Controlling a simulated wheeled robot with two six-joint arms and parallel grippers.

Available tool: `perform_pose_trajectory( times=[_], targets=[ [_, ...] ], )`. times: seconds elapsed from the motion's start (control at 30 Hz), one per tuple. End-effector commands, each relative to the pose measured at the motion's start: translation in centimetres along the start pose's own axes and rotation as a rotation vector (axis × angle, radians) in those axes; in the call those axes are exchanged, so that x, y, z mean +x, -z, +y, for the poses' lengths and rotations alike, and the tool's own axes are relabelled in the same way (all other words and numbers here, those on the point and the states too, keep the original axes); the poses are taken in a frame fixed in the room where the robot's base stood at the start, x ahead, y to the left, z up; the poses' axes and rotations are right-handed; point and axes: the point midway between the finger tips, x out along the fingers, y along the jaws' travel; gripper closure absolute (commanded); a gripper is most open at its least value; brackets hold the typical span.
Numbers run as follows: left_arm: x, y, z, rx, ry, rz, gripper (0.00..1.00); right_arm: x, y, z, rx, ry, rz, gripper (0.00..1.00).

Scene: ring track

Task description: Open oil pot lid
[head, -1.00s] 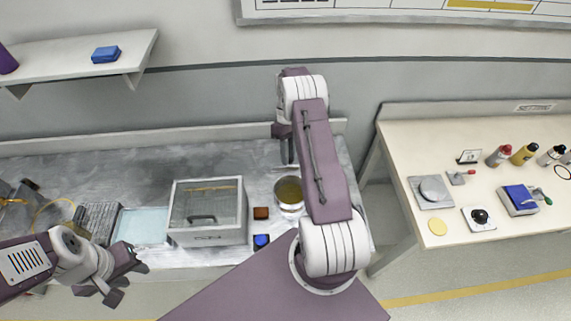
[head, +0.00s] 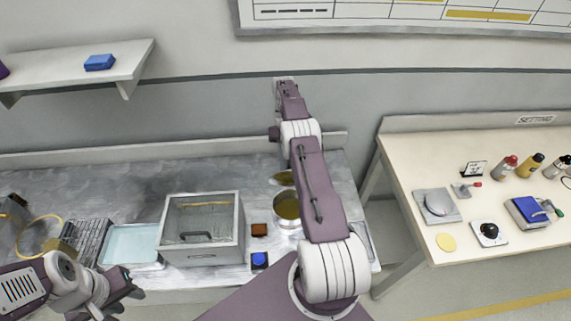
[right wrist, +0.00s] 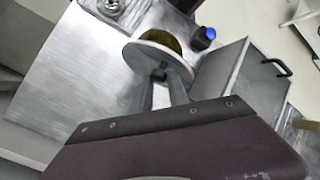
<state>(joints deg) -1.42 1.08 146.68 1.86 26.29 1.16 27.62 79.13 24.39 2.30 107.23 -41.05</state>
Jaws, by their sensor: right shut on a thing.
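The oil pot (head: 287,207) stands open on the metal counter, with yellow-brown oil showing inside. Its round lid (head: 283,178) is just behind the pot's rim in the head view. In the right wrist view the pale lid (right wrist: 152,52) is tilted in front of the pot's olive-brown opening (right wrist: 168,38). My right gripper (right wrist: 160,80) is shut on the lid's knob. In the head view my arm hides most of that gripper. My left gripper (head: 120,298) is open and empty at the lower left, away from the pot.
A glass-topped box fryer (head: 203,255) stands left of the pot. A pale blue tray (head: 130,246) is further left. A cream side table (head: 480,150) with bottles stands right.

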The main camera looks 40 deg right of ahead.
Motion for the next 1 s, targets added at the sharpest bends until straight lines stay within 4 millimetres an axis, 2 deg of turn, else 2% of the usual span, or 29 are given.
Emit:
perform_pose_trajectory(
  times=[0.03, 0.27, 0.3, 0.37, 1.0],
  targets=[
    [0.16, -0.02, 0.00, 0.000, 0.000, 0.000, 0.64, 0.54, -0.01, 0.60, 0.007, -0.008, -0.002, 1.00],
    [0.16, -0.02, 0.00, 0.000, 0.000, 0.000, 0.64, 0.57, -0.03, 0.58, 0.007, -0.006, -0.004, 1.00],
    [0.16, -0.02, 0.00, 0.000, 0.000, 0.000, 0.64, 0.58, -0.04, 0.58, 0.007, -0.006, -0.004, 0.74],
    [0.16, -0.02, 0.00, 0.000, 0.000, 0.000, 0.64, 0.58, -0.03, 0.55, 0.006, -0.006, -0.005, 0.57],
    [0.08, -0.01, 0.00, 0.000, 0.000, 0.000, 0.64, 0.35, 0.13, 0.26, 0.002, -0.005, 0.000, 0.57]
  ],
)
